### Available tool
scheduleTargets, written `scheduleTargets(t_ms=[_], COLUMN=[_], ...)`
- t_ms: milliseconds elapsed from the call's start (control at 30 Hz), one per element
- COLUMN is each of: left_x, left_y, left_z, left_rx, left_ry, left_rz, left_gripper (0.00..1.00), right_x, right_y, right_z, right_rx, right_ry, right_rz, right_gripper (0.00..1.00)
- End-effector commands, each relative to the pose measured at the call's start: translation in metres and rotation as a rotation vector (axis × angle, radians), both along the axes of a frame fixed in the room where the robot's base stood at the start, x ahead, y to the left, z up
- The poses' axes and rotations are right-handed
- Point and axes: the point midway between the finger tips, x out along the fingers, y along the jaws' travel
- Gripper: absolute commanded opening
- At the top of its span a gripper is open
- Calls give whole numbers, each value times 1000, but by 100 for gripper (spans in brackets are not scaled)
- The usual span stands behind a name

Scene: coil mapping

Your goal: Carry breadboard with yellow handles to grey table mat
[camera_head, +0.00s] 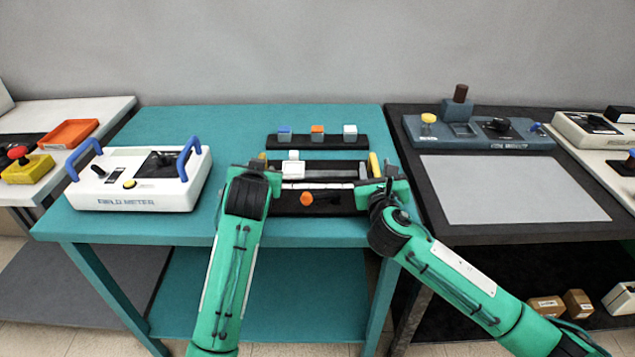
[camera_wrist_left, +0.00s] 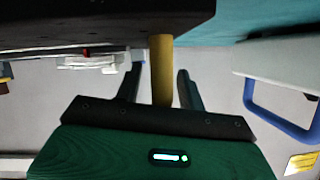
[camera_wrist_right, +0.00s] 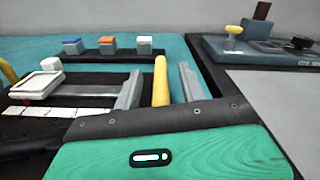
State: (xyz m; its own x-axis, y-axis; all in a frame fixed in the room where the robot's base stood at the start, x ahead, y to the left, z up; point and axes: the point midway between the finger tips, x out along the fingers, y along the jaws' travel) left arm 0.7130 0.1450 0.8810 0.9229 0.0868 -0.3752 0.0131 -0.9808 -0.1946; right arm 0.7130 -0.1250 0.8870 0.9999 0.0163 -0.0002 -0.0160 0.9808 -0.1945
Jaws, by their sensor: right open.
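The breadboard (camera_head: 340,203) is a dark board with a white strip, a white block and an orange knob. It rests near the front of the teal table. Its yellow handles stand at its left and right ends; the right handle (camera_head: 375,165) shows beside my right gripper (camera_head: 385,178). In the right wrist view that handle (camera_wrist_right: 161,80) stands between the open fingers, with gaps. My left gripper (camera_head: 262,172) is at the left end; in the left wrist view a yellow handle (camera_wrist_left: 161,70) lies between its spread fingers. The grey mat (camera_head: 510,188) lies empty on the dark table at right.
A white field meter (camera_head: 140,190) with blue handles stands left of the breadboard. A dark rack (camera_head: 318,142) with small coloured-top blocks is behind it. A blue-grey device (camera_head: 478,133) stands behind the mat. A gap separates the teal table (camera_head: 230,122) from the dark table.

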Motion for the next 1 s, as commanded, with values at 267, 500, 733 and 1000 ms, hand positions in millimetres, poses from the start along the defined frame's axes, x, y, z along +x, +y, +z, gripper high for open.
scheduleTargets(t_ms=[267,500,733,1000], left_x=[0,0,0,0], left_y=[0,0,0,0], left_z=[0,0,0,0], left_rx=[0,1,1,1], left_ry=[0,0,1,1], left_rz=[0,0,0,0], left_gripper=[10,0,0,0], right_x=[0,0,0,0], right_y=[0,0,0,0], right_z=[0,0,0,0], right_rx=[0,-1,-1,-2], right_ry=[0,0,0,0], right_rz=[0,-1,0,0], right_gripper=[12,0,0,0])
